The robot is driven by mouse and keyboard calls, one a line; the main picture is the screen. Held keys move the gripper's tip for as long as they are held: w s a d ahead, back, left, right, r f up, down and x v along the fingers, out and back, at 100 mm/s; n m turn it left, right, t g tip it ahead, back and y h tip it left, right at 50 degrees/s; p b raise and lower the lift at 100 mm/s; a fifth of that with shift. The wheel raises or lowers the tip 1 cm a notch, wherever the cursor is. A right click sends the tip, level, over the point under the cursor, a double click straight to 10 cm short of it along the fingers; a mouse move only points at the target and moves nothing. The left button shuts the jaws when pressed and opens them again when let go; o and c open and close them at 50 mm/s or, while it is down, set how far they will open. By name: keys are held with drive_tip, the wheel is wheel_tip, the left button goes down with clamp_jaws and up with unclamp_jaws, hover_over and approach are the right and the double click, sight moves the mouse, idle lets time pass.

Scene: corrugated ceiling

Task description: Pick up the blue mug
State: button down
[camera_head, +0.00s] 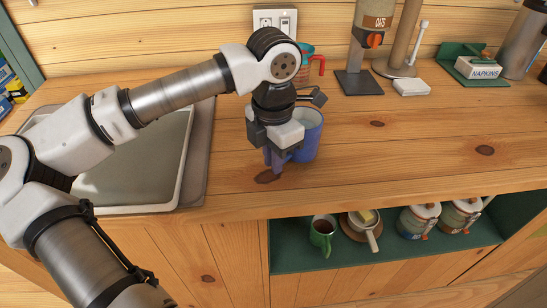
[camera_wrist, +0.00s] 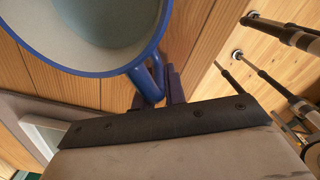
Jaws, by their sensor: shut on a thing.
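The blue mug (camera_head: 309,137) stands on the wooden counter, partly hidden behind my gripper in the head view. In the wrist view the mug (camera_wrist: 116,69) shows its blue rim, pale inside and blue handle at the upper left. My gripper (camera_head: 277,158) points down at the mug's near left side. In the wrist view my gripper's fingertips (camera_wrist: 165,88) are at the mug's handle, shut on it. The mug looks upright, and I cannot tell whether its base touches the counter.
A sink (camera_head: 150,160) with a raised rim lies left of the mug. A measuring cup (camera_head: 308,66) with a red handle stands behind. An oats dispenser (camera_head: 368,45) and a napkin box (camera_head: 478,68) stand at the back. The counter to the right is clear. A green mug (camera_head: 322,232) sits on the lower shelf.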

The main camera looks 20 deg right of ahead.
wheel_tip(320, 180, up, 19)
drive_tip(key=shift+b, duration=0.45)
idle(0.7)
drive_tip(key=shift+r, duration=0.1)
